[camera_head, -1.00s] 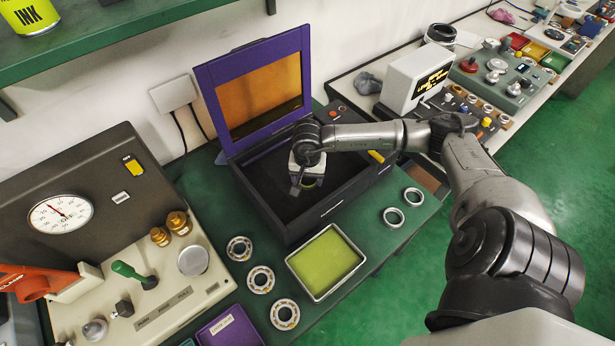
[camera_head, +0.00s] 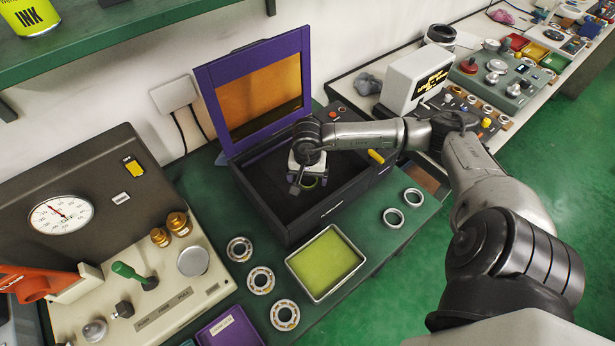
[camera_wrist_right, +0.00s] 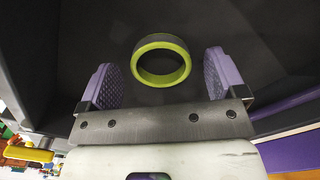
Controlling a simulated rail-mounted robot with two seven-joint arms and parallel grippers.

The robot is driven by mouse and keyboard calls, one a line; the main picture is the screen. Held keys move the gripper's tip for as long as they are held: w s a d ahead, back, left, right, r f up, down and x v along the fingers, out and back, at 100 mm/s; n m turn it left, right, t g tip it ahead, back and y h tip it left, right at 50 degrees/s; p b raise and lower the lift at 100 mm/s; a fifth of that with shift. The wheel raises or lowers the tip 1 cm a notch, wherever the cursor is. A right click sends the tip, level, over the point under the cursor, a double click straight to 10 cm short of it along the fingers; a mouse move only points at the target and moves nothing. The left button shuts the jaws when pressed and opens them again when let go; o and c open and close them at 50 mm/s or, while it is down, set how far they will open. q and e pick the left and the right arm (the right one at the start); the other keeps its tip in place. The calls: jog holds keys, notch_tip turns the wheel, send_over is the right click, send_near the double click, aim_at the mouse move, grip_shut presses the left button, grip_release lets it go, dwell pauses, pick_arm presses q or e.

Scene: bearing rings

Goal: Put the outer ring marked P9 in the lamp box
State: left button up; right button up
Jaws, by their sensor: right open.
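The lamp box (camera_head: 322,213) is a black case with its purple-framed, amber-windowed lid (camera_head: 262,90) standing open. A dark ring with yellow-green rims (camera_wrist_right: 161,82) lies on the box's black floor; part of it shows under my gripper in the head view (camera_head: 311,183). No P9 mark is readable on it. My right gripper (camera_head: 303,188) is down inside the box. In the right wrist view its two purple pads (camera_wrist_right: 160,80) stand apart on either side of the ring, with gaps. My left gripper is not in view.
A tray of yellow-green liquid (camera_head: 325,294) stands in front of the box. Two plain rings (camera_head: 393,218) lie to its right. Several bearings (camera_head: 261,281) lie to its left, near a purple tray (camera_head: 229,329). A gauge machine (camera_head: 95,215) fills the left side.

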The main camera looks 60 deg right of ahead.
aim_at(307, 180)
notch_tip(307, 180, up, 11)
jog(key=shift+r+p, duration=0.2)
jog(key=shift+p, duration=0.2)
